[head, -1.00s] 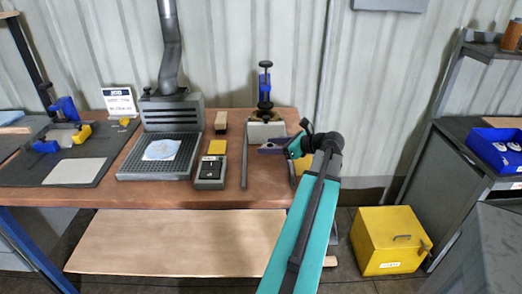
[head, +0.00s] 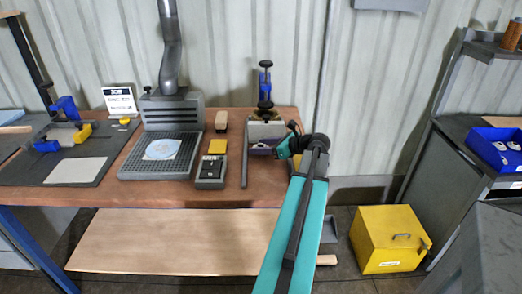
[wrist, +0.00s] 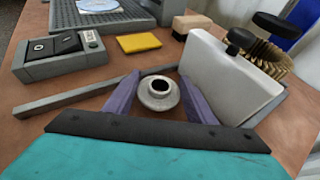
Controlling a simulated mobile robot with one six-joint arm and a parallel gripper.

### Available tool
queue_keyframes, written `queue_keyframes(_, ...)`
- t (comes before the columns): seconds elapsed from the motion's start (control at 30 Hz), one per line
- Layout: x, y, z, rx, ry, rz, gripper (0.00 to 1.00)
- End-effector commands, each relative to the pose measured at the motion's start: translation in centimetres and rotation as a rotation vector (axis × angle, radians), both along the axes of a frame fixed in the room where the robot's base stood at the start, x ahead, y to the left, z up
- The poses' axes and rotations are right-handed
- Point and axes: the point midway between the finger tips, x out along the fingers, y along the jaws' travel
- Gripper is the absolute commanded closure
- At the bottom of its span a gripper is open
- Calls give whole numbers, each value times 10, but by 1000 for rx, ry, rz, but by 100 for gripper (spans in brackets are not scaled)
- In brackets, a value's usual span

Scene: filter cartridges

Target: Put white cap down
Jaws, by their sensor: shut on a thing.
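The white cap (wrist: 158,94), a round ring-shaped piece with a dark hole in its top, sits upright between the two purple fingers of my gripper (wrist: 160,100) in the wrist view. The gripper is shut on it. In the head view my gripper (head: 262,149) is low over the right part of the bench, right in front of the pale block of the press. The cap itself is hidden there. I cannot tell whether its underside touches the bench.
The white block (wrist: 228,75) stands just right of the fingers. A grey rail (wrist: 70,98) runs along the left. A switch box (wrist: 62,57), a yellow pad (wrist: 139,43) and a perforated tray (head: 130,174) lie further left. Bare wood lies between rail and fingers.

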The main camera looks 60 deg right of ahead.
Motion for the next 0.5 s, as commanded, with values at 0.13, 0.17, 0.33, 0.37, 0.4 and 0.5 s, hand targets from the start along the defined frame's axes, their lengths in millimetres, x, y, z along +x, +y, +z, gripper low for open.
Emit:
queue_keyframes(0.13,0,0,-12,2,0,-1,71)
queue_keyframes(0.17,0,0,-13,1,0,-1,71)
queue_keyframes(0.33,0,0,-16,0,0,-1,71)
queue_keyframes(0.37,0,0,-16,0,0,-1,71)
queue_keyframes(0.4,-1,-1,-16,0,0,-1,71)
queue_keyframes(0.5,-1,-1,-16,0,0,-1,71)
